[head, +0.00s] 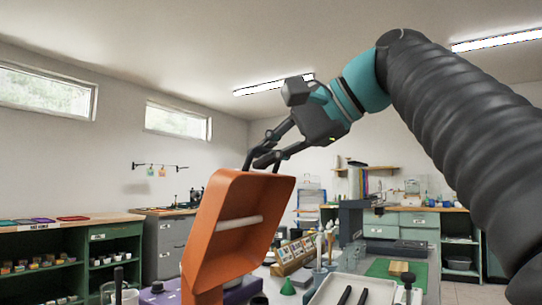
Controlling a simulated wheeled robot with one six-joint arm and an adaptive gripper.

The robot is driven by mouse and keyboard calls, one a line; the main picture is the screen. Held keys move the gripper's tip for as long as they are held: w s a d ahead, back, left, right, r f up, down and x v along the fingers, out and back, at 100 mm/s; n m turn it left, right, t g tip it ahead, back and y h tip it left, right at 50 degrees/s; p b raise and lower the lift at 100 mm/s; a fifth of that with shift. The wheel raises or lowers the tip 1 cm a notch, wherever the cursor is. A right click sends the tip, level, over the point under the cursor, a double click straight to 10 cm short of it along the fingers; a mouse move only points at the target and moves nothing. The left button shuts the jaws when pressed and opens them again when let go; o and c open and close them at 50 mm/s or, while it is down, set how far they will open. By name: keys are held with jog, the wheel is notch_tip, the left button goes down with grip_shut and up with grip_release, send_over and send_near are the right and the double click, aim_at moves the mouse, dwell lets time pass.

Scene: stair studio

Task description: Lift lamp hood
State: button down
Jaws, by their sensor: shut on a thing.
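The lamp hood (219,247) is an orange box-like shell in the middle of the head view. Its open side faces me and shows a pale tube (240,223) inside. It stands tilted, with its top edge leaning to the right. My gripper (258,163) reaches down from the upper right, and its dark fingers are shut on the hood at its top edge. The exact contact of the fingertips behind the edge is partly hidden. An orange upright part shows below the hood at the lower left.
A white tray (326,292) with dark tools lies at the bottom, right of the hood. A green mat (383,268), a wooden rack (292,252) and a cup of brushes (320,277) are behind. Green shelves (62,248) stand at the left. The air above the hood's left is clear.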

jog(key=c, duration=1.2)
grip_release()
jog(key=shift+c, duration=0.2)
jog(key=v, duration=0.7)
jog(key=shift+s+d, duration=0.15)
jog(key=shift+d, duration=0.1)
jog(key=shift+s+r, duration=0.1)
